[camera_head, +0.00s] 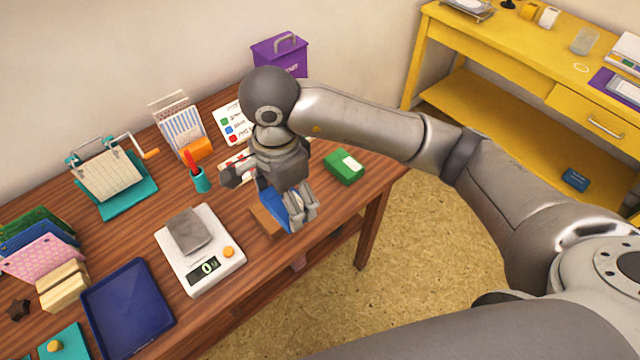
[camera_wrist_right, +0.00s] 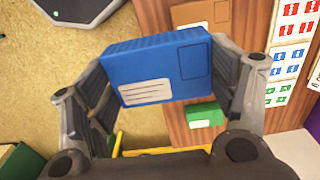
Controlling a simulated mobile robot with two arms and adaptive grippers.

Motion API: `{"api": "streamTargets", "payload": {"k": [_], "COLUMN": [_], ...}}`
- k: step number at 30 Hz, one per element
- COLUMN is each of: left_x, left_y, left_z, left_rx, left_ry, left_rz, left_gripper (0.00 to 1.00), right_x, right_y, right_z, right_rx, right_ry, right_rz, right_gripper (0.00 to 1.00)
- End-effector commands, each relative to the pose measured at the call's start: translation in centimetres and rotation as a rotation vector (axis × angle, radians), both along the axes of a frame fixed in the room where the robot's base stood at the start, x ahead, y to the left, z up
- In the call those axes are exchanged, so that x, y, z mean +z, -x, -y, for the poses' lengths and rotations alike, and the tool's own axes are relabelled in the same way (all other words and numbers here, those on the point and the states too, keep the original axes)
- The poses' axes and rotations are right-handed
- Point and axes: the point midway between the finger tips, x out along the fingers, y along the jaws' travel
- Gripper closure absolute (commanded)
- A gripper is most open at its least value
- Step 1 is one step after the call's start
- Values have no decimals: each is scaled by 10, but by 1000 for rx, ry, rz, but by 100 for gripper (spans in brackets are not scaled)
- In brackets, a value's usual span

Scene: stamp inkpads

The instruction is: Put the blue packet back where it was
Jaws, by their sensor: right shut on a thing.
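My right gripper (camera_head: 295,212) is shut on the blue packet (camera_head: 274,200), above the front edge of the wooden table. In the right wrist view the blue packet (camera_wrist_right: 160,70) spans between the two fingers, its white label and outlined square facing the camera. A flat brown packet (camera_head: 264,222) lies on the table beside and partly behind it. A green packet (camera_head: 345,168) with a white label lies to the right, near the table edge. Whether the blue packet touches the table I cannot tell. My left gripper is not in view.
A white scale (camera_head: 213,272) with a grey block, a teal cup (camera_head: 201,181) and a dark blue tray (camera_head: 128,308) stand to the left. A card with coloured squares (camera_head: 229,123) is behind the arm. A small dark blue box (camera_head: 575,180) sits low at the yellow desk (camera_head: 500,112).

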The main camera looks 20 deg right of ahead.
Motion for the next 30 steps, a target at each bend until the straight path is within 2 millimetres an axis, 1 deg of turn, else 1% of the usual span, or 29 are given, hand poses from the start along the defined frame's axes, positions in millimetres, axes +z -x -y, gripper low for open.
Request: {"api": "streamTargets", "payload": {"k": [3, 9, 12, 15, 18, 23, 27, 30], "left_x": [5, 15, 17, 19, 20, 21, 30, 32], "left_y": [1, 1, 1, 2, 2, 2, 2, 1], "left_z": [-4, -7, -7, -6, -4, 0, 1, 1], "left_rx": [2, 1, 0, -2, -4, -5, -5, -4], "left_ry": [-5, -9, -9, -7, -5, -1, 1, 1], "left_rz": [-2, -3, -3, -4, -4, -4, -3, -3], "left_gripper": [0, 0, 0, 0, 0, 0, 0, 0], "right_x": [-12, -34, -56, -72, -81, -92, -111, -120], "right_y": [-22, -61, -72, -84, -90, -97, -96, -97], "right_z": [20, 50, 59, 66, 70, 76, 76, 75], "right_rx": [-10, -9, -6, -5, -2, -2, -2, -1], "right_ry": [3, 5, 3, 2, 1, 2, 0, 0], "right_rz": [-6, -6, -6, -5, -3, -2, -6, -2], "right_gripper": [50, 50, 50, 50, 50, 50, 50, 50]}}
